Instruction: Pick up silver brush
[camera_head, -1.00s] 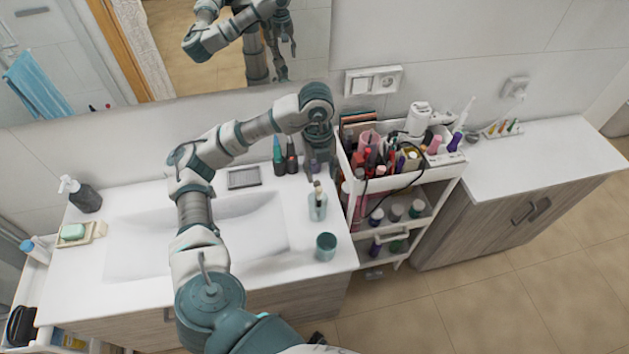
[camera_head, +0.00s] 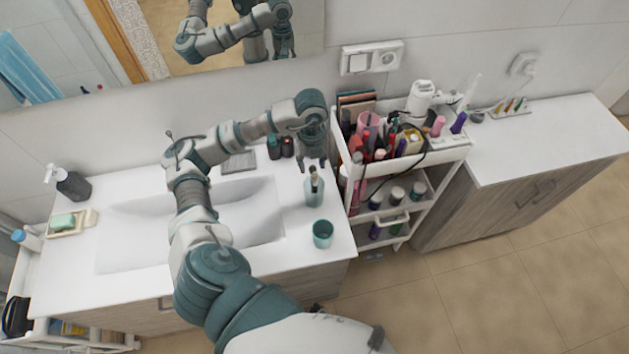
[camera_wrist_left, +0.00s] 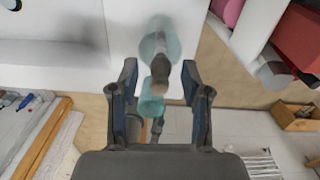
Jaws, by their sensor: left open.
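A translucent teal glass (camera_head: 314,194) stands on the white counter, right of the sink, with brushes (camera_head: 314,178) upright in it. I cannot tell for sure which is the silver one. My left gripper (camera_head: 314,163) is open and points down just above the brush tops. In the left wrist view, the glass (camera_wrist_left: 160,38) lies ahead of the gripper (camera_wrist_left: 159,76). No grip on either is visible. My right gripper is out of view.
A teal cup (camera_head: 322,234) stands in front of the glass. A white cart (camera_head: 431,154) full of cosmetics is close on the right. Dark bottles (camera_head: 280,147) stand behind, near the wall. The sink (camera_head: 190,225) lies to the left.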

